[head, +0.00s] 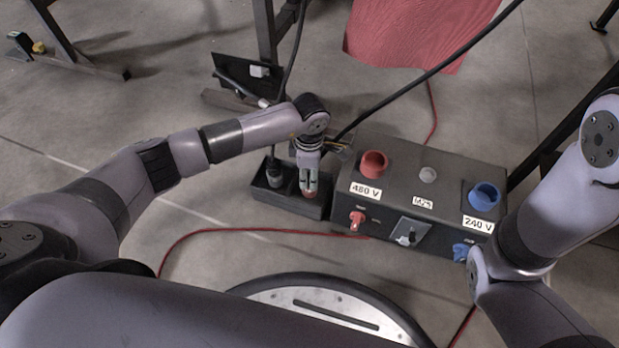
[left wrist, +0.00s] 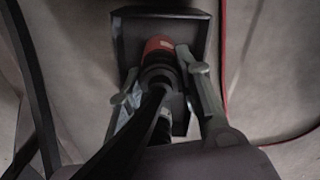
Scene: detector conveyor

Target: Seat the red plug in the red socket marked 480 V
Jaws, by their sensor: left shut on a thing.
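The red plug (head: 311,193) is at the black holder (head: 288,203) left of the power box; its red end also shows in the left wrist view (left wrist: 158,45). My left gripper (head: 309,182) points down, shut on the plug's dark body, with a finger on each side in the left wrist view (left wrist: 160,85). I cannot tell whether the plug still touches the holder. The red socket (head: 373,163) stands on top of the box, open and empty-looking, above the label 480 V (head: 365,190). My right gripper is out of view.
The black box (head: 430,173) also carries a blue socket (head: 484,195) marked 240 V, and a red switch (head: 357,220) on its front. A dark plug (head: 275,176) stands in the holder's left part. Black cables hang nearby; a red cable (head: 230,230) crosses the floor.

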